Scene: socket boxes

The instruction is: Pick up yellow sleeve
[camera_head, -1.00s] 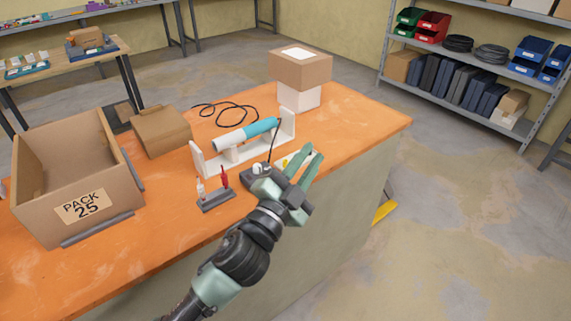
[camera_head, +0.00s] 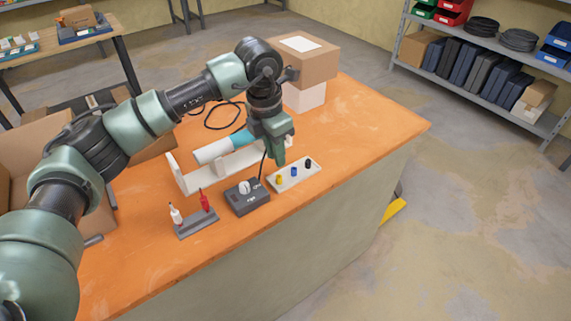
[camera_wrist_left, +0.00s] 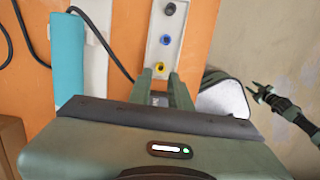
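The yellow sleeve (camera_head: 279,180) is a small yellow ring standing at the near left end of a pale tray (camera_head: 306,170). A blue sleeve (camera_head: 294,172) and a black one (camera_head: 308,164) stand in line with it. My left gripper (camera_head: 279,164) points down just above and behind the yellow sleeve. In the left wrist view the yellow sleeve (camera_wrist_left: 160,68) shows just beyond the fingertips (camera_wrist_left: 162,80), which are apart with a gap between them. The sleeve is not between the fingers. My right gripper (camera_wrist_left: 256,92) shows small at the right, its fingers apparently spread.
A dark grey box with a white knob (camera_head: 246,198) stands left of the tray, its cable rising beside my gripper. A holder with red and white bottles (camera_head: 198,224) is at the front. A white cradle (camera_head: 184,178) bears a teal-and-white cylinder. Stacked boxes (camera_head: 305,95) stand behind.

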